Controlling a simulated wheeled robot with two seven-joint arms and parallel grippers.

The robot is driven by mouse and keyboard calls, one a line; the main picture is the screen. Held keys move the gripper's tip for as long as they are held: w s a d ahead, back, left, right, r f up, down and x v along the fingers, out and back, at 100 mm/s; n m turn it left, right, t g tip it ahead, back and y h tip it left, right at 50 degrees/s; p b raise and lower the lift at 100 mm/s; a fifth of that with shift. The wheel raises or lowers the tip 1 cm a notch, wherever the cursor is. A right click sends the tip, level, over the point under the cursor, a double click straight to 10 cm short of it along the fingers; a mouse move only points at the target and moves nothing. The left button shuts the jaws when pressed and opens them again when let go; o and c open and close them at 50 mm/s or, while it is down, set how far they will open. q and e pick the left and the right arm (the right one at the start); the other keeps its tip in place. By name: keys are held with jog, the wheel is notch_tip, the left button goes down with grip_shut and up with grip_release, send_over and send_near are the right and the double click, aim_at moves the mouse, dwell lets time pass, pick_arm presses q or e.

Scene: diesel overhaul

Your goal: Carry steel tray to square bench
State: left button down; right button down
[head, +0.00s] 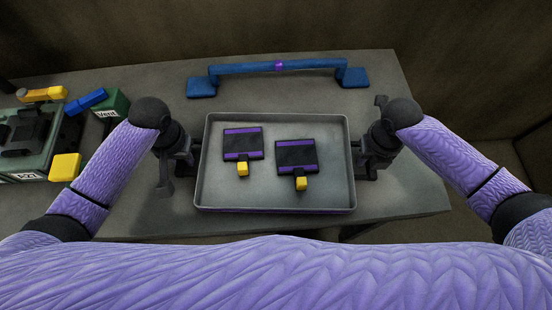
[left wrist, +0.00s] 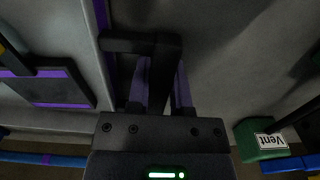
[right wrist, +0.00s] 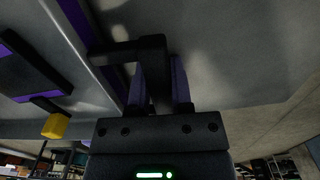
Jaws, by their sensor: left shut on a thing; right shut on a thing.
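The steel tray (head: 275,206) is a shallow grey rectangular pan with a purple strip along its near side. It sits in front of me between my grippers, over the grey bench top. My left gripper (head: 190,157) is shut on the tray's left dark handle (left wrist: 140,43). My right gripper (head: 362,158) is shut on its right dark handle (right wrist: 128,52). Two black pieces with purple bands and yellow tabs, a left one (head: 243,145) and a right one (head: 296,156), lie in the tray. I cannot tell whether the tray touches the bench.
The grey bench (head: 400,95) has a blue bar with two feet (head: 250,68) at its back. At the left are a green-and-black machine (head: 28,140), a green "Vent" box (head: 112,103), a blue block (head: 86,100) and yellow blocks (head: 65,167). The bench's right side is clear.

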pick_arm(q)
jog(key=shift+r, duration=0.1)
pick_arm(e)
jog(key=shift+w, duration=0.1)
dwell(0.7)
